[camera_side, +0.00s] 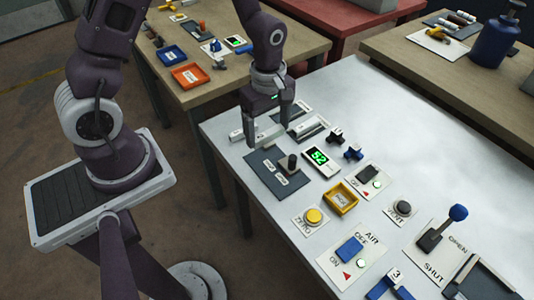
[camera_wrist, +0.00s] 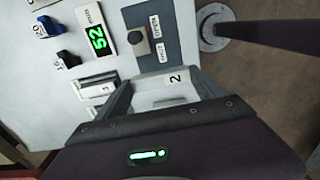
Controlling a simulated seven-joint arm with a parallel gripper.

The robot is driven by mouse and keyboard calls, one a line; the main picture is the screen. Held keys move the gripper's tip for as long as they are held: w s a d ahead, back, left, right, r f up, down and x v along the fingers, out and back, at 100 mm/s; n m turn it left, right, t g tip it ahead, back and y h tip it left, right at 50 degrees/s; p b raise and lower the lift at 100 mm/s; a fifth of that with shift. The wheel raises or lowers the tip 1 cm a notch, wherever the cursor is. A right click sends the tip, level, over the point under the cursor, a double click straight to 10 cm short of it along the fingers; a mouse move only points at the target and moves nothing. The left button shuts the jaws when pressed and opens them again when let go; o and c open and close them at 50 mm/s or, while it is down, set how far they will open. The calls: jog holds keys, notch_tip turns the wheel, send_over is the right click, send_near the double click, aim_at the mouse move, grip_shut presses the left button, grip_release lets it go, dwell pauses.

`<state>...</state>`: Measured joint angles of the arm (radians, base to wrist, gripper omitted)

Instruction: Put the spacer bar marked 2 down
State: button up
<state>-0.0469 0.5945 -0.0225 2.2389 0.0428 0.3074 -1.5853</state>
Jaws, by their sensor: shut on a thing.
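My gripper (camera_side: 267,131) is shut on a pale grey spacer bar (camera_side: 268,138), close over the near left part of the white table. In the wrist view the bar (camera_wrist: 160,101) lies between the two fingers, and a white face with a black 2 (camera_wrist: 175,79) shows at its far side. I cannot tell whether the bar touches the table. A dark grey plate (camera_side: 262,168) with two small labels and a black upright post (camera_side: 292,162) lies just in front of the bar. Its post (camera_wrist: 140,40) also shows in the wrist view.
A green display reading 52 (camera_side: 320,160) stands right of the plate. Other bars (camera_side: 311,129) lie behind the gripper, and blue-black clamps (camera_side: 353,153) stand farther right. A yellow tray (camera_side: 341,198) and a yellow button (camera_side: 314,215) are nearer. The table's back right is clear.

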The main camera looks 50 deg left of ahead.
aim_at(268, 159)
notch_tip(268, 159, down, 8)
jog(key=shift+r, duration=0.15)
jog(key=o, duration=1.3)
notch_tip(268, 159, up, 12)
jog(key=shift+r, duration=0.1)
jog(key=s+r+m+t, duration=0.2)
jog(key=s+r+m, duration=0.25)
jog(key=r, duration=0.25)
jog(key=s+r+m+t, duration=0.1)
jog(key=s+r+m, duration=0.2)
jog(key=r+m, duration=0.35)
jog(key=s+r+m+t, duration=0.1)
jog(key=s+m, duration=0.1)
jog(key=s, duration=0.1)
jog(key=s+r+m, duration=0.2)
jog(key=s, duration=0.1)
jog(key=s+d+r+m+t, duration=0.1)
jog(key=s+r+m, duration=0.1)
jog(key=s+m, duration=0.1)
jog(key=shift+r+t, duration=0.25)
jog(key=shift+t, duration=0.05)
